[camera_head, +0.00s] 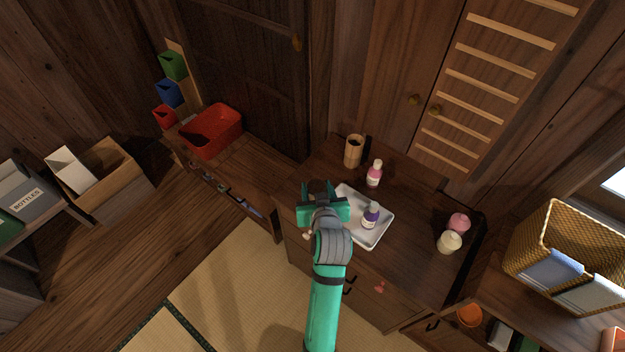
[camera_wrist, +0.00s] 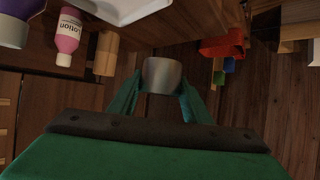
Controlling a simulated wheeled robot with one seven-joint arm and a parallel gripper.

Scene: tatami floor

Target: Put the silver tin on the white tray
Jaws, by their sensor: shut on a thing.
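The silver tin (camera_wrist: 162,75) is held between the two fingers of my gripper (camera_wrist: 160,92) in the wrist view. In the head view my gripper (camera_head: 319,191) is at the upper left edge of the white tray (camera_head: 353,232), and the tin is hard to make out between its fingers. The tray lies on the dark wooden cabinet top, partly hidden by my arm. A purple bottle with a white cap (camera_head: 371,215) stands upright on the tray. In the wrist view part of the tray (camera_wrist: 118,8) shows at the top edge.
A pink lotion bottle (camera_head: 374,174) and a wooden cup (camera_head: 353,151) stand behind the tray. Pink (camera_head: 459,222) and cream (camera_head: 449,242) containers stand to the right. A red bin (camera_head: 211,131) is on the lower bench at left. Cabinet top between tray and those containers is clear.

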